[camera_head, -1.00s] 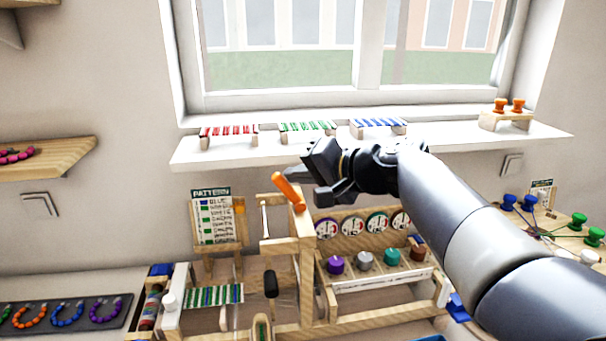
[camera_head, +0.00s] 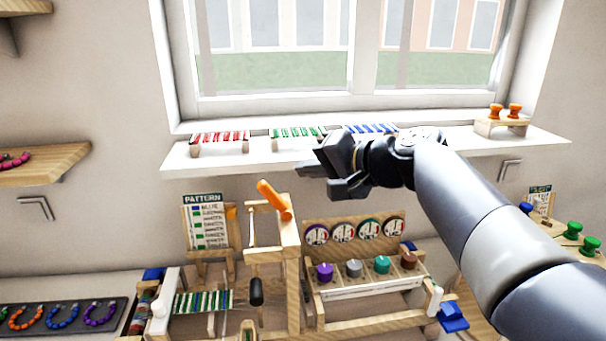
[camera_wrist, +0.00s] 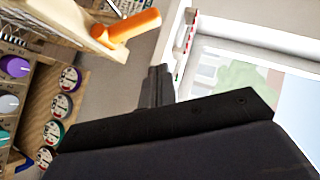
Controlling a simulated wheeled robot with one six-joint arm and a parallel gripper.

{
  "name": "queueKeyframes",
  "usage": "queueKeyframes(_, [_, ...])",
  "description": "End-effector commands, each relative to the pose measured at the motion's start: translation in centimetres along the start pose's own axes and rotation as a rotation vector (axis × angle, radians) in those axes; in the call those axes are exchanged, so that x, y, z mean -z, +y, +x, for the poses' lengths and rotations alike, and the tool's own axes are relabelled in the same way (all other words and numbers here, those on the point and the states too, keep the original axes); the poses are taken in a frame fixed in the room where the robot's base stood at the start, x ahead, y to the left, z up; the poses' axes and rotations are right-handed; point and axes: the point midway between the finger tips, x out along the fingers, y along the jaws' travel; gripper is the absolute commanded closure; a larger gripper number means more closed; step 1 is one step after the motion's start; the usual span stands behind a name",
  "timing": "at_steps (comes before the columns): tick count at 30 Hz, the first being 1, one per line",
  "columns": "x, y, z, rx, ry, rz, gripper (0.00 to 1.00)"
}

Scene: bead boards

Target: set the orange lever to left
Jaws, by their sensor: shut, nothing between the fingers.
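The orange lever (camera_head: 273,199) is a short orange rod on top of a wooden post (camera_head: 289,240). In the head view it tilts up and to the left. My gripper (camera_head: 304,170) is shut and empty, just above and to the right of the lever, apart from it. In the wrist view the orange lever (camera_wrist: 129,27) lies at upper left, and my shut gripper (camera_wrist: 159,72) shows below and right of it with a gap between. The lever's pivot is partly unclear at the post.
A window sill (camera_head: 230,158) with several striped bead racks runs behind my gripper. Right of the post stands a wooden panel with round dials (camera_head: 342,233) and coloured knobs (camera_head: 324,272). A pattern card (camera_head: 205,222) stands to the left. The wall left of the lever is free.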

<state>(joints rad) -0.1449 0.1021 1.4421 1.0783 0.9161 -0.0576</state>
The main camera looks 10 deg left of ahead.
Motion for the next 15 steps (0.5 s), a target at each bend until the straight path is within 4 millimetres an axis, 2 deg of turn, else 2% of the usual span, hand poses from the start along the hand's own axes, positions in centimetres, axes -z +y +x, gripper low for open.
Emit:
queueKeyframes(9, [-0.1, 0.0, -6.3, -0.002, 0.006, -0.001, 1.00])
queueKeyframes(15, [-0.1, -0.2, -8.4, -0.001, 0.003, -0.001, 1.00])
